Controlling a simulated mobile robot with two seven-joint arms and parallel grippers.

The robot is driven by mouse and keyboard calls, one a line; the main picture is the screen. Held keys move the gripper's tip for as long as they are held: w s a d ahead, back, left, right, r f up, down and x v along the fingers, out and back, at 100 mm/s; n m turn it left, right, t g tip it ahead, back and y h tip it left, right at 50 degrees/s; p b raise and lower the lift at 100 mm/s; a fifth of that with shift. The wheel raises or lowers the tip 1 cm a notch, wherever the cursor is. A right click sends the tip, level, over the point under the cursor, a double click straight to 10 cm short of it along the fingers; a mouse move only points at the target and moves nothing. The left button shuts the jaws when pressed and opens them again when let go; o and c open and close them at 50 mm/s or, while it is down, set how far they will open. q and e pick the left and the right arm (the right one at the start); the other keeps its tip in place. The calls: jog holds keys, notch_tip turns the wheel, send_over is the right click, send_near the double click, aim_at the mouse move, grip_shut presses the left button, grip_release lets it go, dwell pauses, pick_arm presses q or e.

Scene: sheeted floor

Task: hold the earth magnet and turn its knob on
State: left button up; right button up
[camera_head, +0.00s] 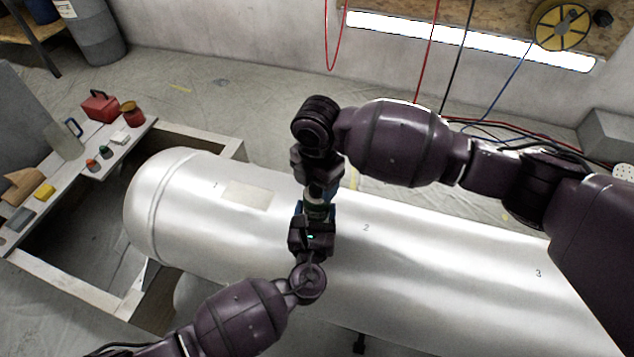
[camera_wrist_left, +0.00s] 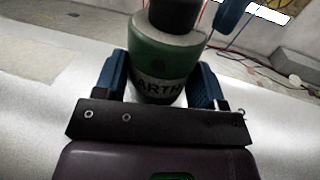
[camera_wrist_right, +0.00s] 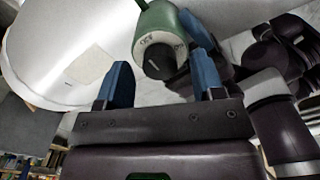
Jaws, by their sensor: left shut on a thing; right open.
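The earth magnet (camera_wrist_left: 165,55) is a green cylinder with a white lettered label, and it stands on the big silver tank. My left gripper (camera_wrist_left: 160,90) has its blue fingers on either side of the magnet's body and is shut on it.
The silver tank (camera_head: 430,260) carries printed numbers and a pale rectangular patch (camera_head: 248,195). A side bench (camera_head: 75,178) at the left holds a red box (camera_head: 100,106), a red can (camera_head: 132,113) and small items. Hoses and a yellow reel (camera_head: 561,27) hang along the back wall.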

jog(key=shift+f, duration=0.3)
jog(key=shift+c, duration=0.4)
jog(key=c, duration=0.9)
